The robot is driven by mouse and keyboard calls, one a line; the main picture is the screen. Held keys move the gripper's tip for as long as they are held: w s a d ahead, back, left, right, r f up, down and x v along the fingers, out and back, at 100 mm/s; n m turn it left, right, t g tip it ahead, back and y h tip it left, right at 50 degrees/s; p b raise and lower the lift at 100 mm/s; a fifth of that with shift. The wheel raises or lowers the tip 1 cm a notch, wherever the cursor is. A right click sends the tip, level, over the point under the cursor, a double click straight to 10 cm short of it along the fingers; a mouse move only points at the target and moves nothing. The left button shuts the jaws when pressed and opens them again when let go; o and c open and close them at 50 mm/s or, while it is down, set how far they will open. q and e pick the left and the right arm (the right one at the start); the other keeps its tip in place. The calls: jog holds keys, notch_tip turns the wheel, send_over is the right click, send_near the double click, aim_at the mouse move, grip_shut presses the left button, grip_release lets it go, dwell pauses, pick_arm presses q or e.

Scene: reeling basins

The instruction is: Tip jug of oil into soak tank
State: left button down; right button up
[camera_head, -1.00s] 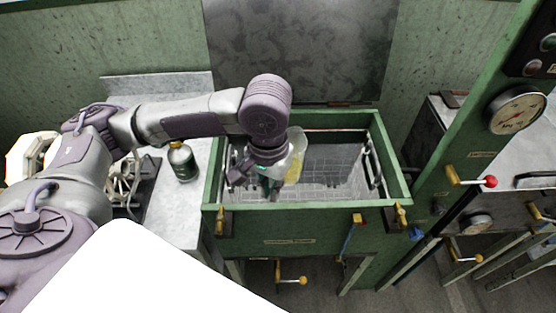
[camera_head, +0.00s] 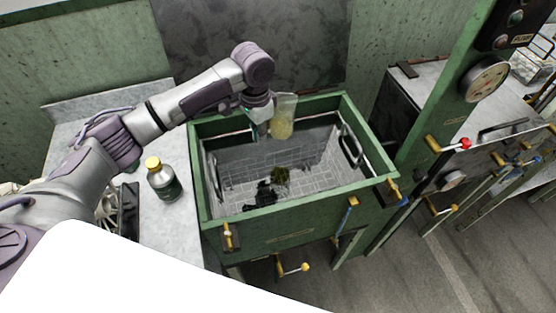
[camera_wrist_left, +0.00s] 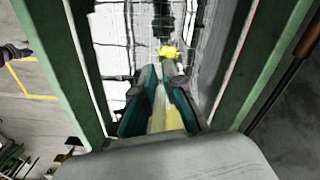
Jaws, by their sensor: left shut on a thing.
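The soak tank (camera_head: 307,205) is a green-rimmed basin with a wire grid inside, in the middle of the head view. My left gripper (camera_head: 260,120) is above its back part, shut on a translucent jug (camera_head: 283,116) with yellow oil low inside. The jug looks near upright, with perhaps a slight lean. In the left wrist view, the teal fingers (camera_wrist_left: 160,100) close on the pale yellow jug (camera_wrist_left: 166,120), with the tank below. A yellow-green patch and a dark shape show in the tank; I cannot tell whether they are reflections. My right gripper is not in view.
A dark bottle with a yellow cap (camera_head: 163,180) stands on the grey counter (camera_head: 168,222) left of the tank. A panel with a gauge (camera_head: 487,79) and levers stands to the right. A dark metal sheet (camera_head: 255,45) is behind the tank.

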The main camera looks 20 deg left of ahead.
pick_arm(q)
jog(key=w+a+f+m+p, duration=0.1)
jog(key=w+a+f+m, duration=0.1)
jog(key=f, duration=0.4)
jog(key=w+a+f+m+p, duration=0.1)
jog(key=w+a+f+m, duration=0.1)
jog(key=a+f+m, duration=0.3)
jog(key=shift+w+a+f+m, duration=0.2)
jog(key=shift+w+f+m, duration=0.2)
jog(key=shift+m, duration=0.5)
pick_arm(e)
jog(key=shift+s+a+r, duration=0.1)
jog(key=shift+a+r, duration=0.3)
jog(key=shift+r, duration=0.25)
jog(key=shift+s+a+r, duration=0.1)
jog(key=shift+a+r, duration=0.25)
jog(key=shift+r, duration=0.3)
pick_arm(q)
jog(key=shift+s+f, duration=0.1)
jog(key=shift+s, duration=0.05)
